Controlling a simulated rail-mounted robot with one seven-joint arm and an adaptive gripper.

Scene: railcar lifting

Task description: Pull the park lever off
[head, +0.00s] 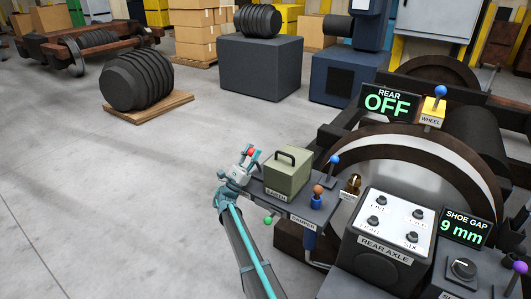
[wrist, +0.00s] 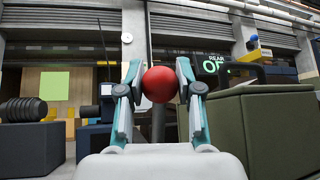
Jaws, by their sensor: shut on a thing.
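My gripper (head: 247,160) is at the left end of the console, left of the green box with a handle. In the wrist view its two fingers (wrist: 160,88) are shut on a red ball knob (wrist: 160,84), one finger on each side. The red knob (head: 251,152) also shows small in the head view. A display (head: 388,103) at the back reads "REAR OFF".
The green box (head: 287,172), labelled "EARTH", stands close right of my gripper. Blue (head: 334,159), orange (head: 317,189) and green (head: 269,220) knobs are nearby. The rear axle panel (head: 385,225) and a "SHOE GAP 9 mm" display (head: 466,228) are further right.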

